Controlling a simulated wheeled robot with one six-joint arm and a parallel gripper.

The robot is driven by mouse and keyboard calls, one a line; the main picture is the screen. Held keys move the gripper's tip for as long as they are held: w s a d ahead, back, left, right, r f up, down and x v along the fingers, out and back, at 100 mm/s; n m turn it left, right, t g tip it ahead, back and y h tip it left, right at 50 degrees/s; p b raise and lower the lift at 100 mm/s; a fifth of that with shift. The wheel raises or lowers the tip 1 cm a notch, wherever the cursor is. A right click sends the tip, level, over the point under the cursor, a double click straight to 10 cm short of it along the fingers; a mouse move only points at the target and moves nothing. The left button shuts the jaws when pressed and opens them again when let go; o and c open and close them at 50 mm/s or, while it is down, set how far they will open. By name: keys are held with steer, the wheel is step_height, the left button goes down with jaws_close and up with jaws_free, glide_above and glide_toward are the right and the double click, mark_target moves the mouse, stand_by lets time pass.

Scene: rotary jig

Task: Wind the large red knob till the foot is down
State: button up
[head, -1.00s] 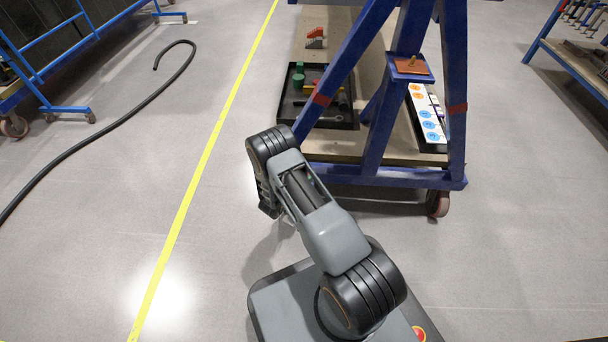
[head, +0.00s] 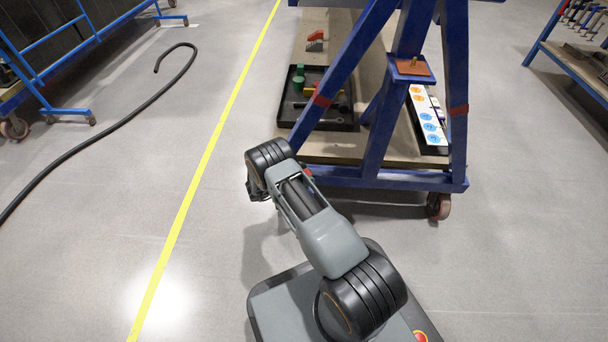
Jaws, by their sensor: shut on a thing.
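My arm rises from my base in the head view and bends at the dark elbow joint. Its links hide most of what lies behind them. My gripper's fingers do not show, so I cannot see what they hold. A small red piece (head: 307,172) peeks out just right of my arm, by the lower rail of the blue frame (head: 385,178). It may be part of the large red knob, but too little shows to tell. The foot cannot be made out.
The blue frame stands on castors (head: 438,206). Its lower shelf bears a black tray (head: 330,124) of parts and a white strip with coloured discs (head: 427,116). A black hose (head: 120,122) lies on the floor at left, beyond a yellow line (head: 197,180). Floor nearby is clear.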

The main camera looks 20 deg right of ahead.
stand_by(0.3)
steer(key=o, duration=0.8)
steer(key=shift+d, duration=0.1)
steer(key=shift+o, duration=0.2)
steer(key=shift+a, duration=0.2)
steer(key=a+p, duration=0.2)
steer(key=a, duration=1.1)
steer(key=shift+w+a, duration=0.25)
steer(key=shift+w, duration=0.1)
